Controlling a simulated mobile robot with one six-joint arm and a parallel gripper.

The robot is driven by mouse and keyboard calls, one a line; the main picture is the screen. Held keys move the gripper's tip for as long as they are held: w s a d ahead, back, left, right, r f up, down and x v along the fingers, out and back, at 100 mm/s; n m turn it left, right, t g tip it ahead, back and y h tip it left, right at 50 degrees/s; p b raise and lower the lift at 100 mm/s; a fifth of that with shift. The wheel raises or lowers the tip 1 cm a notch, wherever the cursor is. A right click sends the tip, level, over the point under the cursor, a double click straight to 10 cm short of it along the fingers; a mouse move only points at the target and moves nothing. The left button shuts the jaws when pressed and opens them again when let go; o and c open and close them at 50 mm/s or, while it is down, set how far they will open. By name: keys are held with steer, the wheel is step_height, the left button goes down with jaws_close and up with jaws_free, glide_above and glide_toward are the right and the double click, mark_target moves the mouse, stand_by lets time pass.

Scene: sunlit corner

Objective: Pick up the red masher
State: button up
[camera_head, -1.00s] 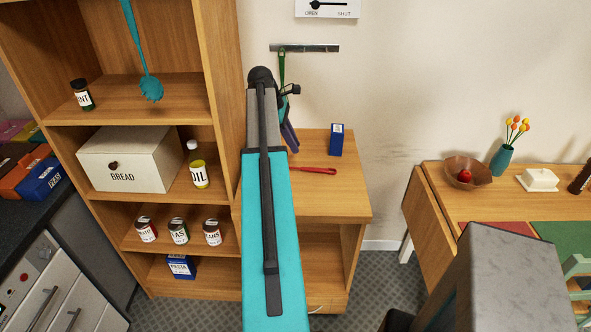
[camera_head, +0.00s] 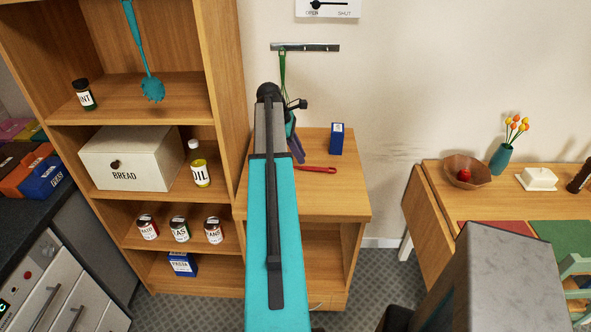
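The red masher (camera_head: 318,169) lies on the wooden top of a low cabinet (camera_head: 345,198). Its thin red end points right; its left part is hidden behind my arm. My gripper (camera_head: 297,151) shows only in part, as dark purple finger-like pieces beyond the arm's end. It appears just above and to the left of the visible red part, and the gap between them is hard to judge. Whether the fingers are open or shut does not show.
A blue box (camera_head: 337,140) stands behind the masher. A green utensil (camera_head: 282,70) hangs from a wall rail (camera_head: 305,47) above. A shelf unit (camera_head: 228,120) stands close on the left. The cabinet top's right front is clear.

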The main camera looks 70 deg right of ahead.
mark_target(303, 168)
steer(key=shift+p+x, duration=1.2)
steer(key=shift+x, duration=1.35)
steer(key=shift+w, duration=0.15)
jaws_close()
